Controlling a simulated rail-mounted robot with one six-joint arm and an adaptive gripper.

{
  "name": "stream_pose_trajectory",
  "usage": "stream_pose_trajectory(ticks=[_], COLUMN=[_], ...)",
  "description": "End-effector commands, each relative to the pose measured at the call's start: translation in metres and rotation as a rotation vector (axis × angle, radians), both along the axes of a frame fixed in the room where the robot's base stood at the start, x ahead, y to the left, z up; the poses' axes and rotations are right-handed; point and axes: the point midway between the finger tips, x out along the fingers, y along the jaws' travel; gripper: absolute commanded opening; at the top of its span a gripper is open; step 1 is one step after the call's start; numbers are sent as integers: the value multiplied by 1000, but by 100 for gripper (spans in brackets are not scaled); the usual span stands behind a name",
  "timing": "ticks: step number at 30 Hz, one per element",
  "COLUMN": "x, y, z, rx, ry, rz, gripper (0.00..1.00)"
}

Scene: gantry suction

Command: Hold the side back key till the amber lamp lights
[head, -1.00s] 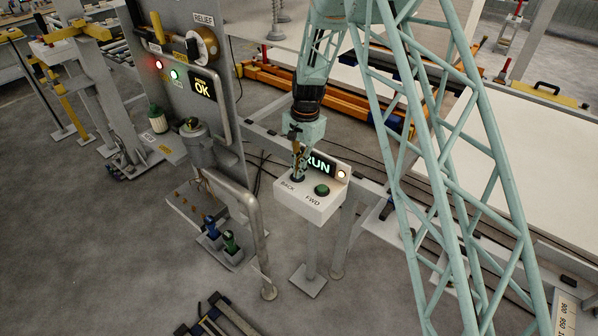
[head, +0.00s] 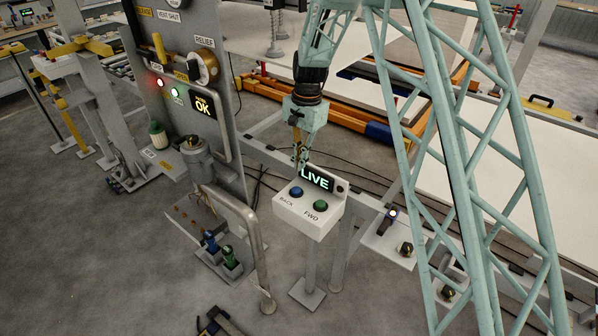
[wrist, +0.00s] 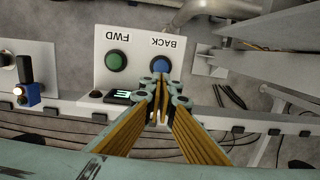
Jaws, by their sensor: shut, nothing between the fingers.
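A white control box (head: 318,231) on a post carries a blue BACK key (head: 296,192) and a green FWD key (head: 320,206). Its display (head: 316,179) reads LIVE. The small lamp (head: 341,188) at the display's right is dark. My gripper (head: 301,167) is shut and empty, just behind and above the blue key, apart from it. In the wrist view the shut fingertips (wrist: 160,84) point toward the blue key (wrist: 161,65), which shows uncovered and unpressed as far as I can tell.
A grey panel at left has a red lamp (head: 160,83), a green lamp (head: 175,92) and an OK display (head: 203,106). A bent pipe rail (head: 256,240) stands left of the box. A lit whitish lamp (head: 393,213) sits on a separate fixture at right.

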Motion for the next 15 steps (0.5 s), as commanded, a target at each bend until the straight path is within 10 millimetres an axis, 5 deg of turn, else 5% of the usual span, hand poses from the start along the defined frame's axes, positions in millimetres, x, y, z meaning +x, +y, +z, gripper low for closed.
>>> stream_pose_trajectory(ticks=[6,15], x=[2,1], y=[-1,-2], z=[20,25], rx=[1,0], ry=[-2,0], rz=[0,0], gripper=[0,0])
